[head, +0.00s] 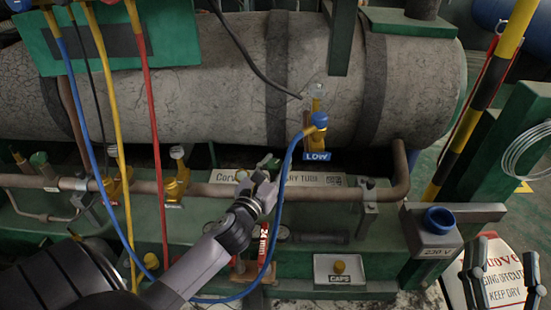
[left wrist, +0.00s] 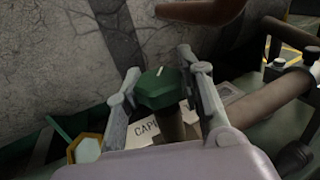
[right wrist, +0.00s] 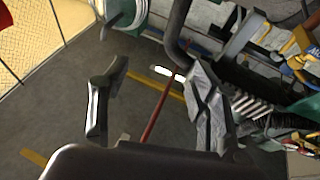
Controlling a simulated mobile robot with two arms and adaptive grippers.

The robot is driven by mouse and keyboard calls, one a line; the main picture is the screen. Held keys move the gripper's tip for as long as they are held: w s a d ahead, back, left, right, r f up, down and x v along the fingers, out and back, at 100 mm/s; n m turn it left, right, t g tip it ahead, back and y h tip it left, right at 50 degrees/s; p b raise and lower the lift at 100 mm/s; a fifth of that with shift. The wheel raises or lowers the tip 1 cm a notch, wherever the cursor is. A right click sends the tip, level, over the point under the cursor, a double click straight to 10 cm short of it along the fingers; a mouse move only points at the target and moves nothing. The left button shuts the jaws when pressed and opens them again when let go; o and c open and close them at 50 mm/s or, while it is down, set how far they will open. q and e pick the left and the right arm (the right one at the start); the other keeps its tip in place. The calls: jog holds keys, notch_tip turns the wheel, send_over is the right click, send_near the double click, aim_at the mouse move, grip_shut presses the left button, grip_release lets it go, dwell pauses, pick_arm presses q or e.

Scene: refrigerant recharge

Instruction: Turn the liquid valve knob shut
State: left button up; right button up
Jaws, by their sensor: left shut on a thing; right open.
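The green hexagonal valve knob (left wrist: 158,90) with a white mark on its top sits on a brown stem. In the left wrist view my left gripper (left wrist: 160,76) has one finger on each side of it and is shut on it. In the head view my left gripper (head: 265,182) is at the brown pipe below the tank, and it mostly hides this knob. My right gripper (head: 507,262) is open and empty at the lower right. It also shows in the right wrist view (right wrist: 150,85), above the floor.
A blue hose (head: 283,190) runs close beside my left gripper up to the LOW port (head: 318,155). Yellow (head: 112,100) and red (head: 152,130) hoses hang at the left. The tank (head: 230,75) lies behind. A CAPS tray (head: 325,280) and grey box (head: 435,240) stand to the right.

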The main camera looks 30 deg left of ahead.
pick_arm(q)
jog(key=m+h+p, duration=0.2)
jog(key=h, duration=0.1)
jog(key=shift+r, duration=0.1)
pick_arm(e)
notch_tip(320, 180, down, 11)
jog(key=d+g+h, duration=0.2)
jog(key=g+h, duration=0.1)
jog(key=g, duration=0.4)
pick_arm(q)
jog(key=m+h+p, duration=0.2)
jog(key=h, duration=0.2)
jog(key=shift+m, duration=0.3)
jog(key=shift+d+m+h+p, duration=0.1)
jog(key=shift+m+h+p, duration=0.25)
jog(key=shift+h, duration=0.25)
pick_arm(e)
jog(key=s+d+f+g+h, duration=0.1)
jog(key=s+d+f+g, duration=0.2)
jog(key=s+f+g, duration=0.3)
jog(key=shift+s+f+m+g+h, duration=0.3)
jog(key=shift+s+f, duration=0.85)
jog(key=shift+f, duration=0.55)
pick_arm(q)
jog(key=o, duration=1.2)
jog(key=v, duration=1.2)
jog(key=shift+r, duration=0.1)
